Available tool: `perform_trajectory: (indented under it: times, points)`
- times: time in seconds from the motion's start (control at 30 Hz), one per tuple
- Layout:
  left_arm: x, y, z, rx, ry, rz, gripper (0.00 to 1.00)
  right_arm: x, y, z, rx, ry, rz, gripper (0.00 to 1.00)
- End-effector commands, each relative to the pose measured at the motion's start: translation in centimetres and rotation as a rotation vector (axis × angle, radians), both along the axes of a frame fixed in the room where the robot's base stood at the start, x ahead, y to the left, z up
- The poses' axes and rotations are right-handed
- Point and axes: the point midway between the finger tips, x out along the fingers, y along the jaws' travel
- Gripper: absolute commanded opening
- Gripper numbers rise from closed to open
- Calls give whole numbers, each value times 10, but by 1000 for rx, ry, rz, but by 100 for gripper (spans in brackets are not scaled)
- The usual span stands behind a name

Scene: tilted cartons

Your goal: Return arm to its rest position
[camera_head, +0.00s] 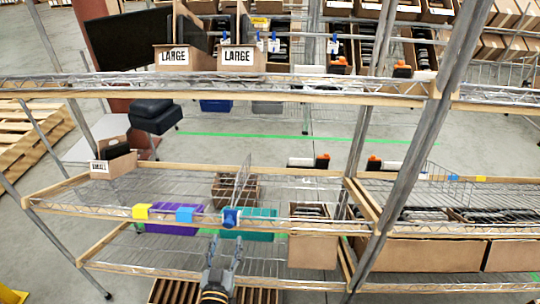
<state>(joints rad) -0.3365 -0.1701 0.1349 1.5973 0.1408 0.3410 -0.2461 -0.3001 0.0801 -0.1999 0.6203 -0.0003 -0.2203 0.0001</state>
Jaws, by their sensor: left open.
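My left gripper (224,252) comes up from the bottom middle of the head view. Its two fingers are spread apart and it holds nothing. It appears in front of the lower part of the wire rack, just below a teal bin (258,224) and a purple bin (172,220). I cannot tell how far it is from the lower shelf. My right gripper is not in view.
The rack's middle shelf edge (100,213) and upper shelf edge (330,95) cross the view, with metal posts (415,140). Cartons marked LARGE (238,58) stand on top. A small carton (113,165) is at left. Brown cartons (432,253) fill the lower right.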

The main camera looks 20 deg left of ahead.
Motion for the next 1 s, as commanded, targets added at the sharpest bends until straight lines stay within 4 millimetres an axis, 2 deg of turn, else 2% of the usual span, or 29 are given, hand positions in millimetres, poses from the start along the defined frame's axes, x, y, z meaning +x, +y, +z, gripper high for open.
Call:
perform_trajectory:
  times: [0.13,0.23,0.27,0.37,0.4,0.47,0.5,0.57,0.6,0.67,0.7,0.83,0.9,1.0]
  points:
    - [-1,-3,-10,-3,23,-11,53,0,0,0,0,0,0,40]
    - [-6,-16,-43,-17,105,-51,53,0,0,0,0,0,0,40]
    - [-9,-21,-58,-22,142,-68,53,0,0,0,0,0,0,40]
    - [-29,-43,-121,-46,302,-137,53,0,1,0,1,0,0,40]
    - [-42,-51,-149,-54,377,-165,53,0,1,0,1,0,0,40]
    - [-64,-61,-188,-62,489,-205,53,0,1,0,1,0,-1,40]
    - [-81,-68,-213,-67,562,-230,53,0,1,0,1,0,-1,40]
    - [-111,-73,-249,-70,676,-262,53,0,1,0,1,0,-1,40]
    - [-132,-76,-271,-71,752,-281,53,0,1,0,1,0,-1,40]
    - [-166,-77,-302,-69,865,-306,53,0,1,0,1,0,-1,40]
    - [-191,-76,-321,-66,941,-319,53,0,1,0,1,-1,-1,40]
    - [-272,-63,-368,-46,1174,-347,53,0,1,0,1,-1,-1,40]
    - [-310,-53,-383,-33,1279,-353,53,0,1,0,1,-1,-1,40]
    - [-353,-39,-397,-15,1392,-353,53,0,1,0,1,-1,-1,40]
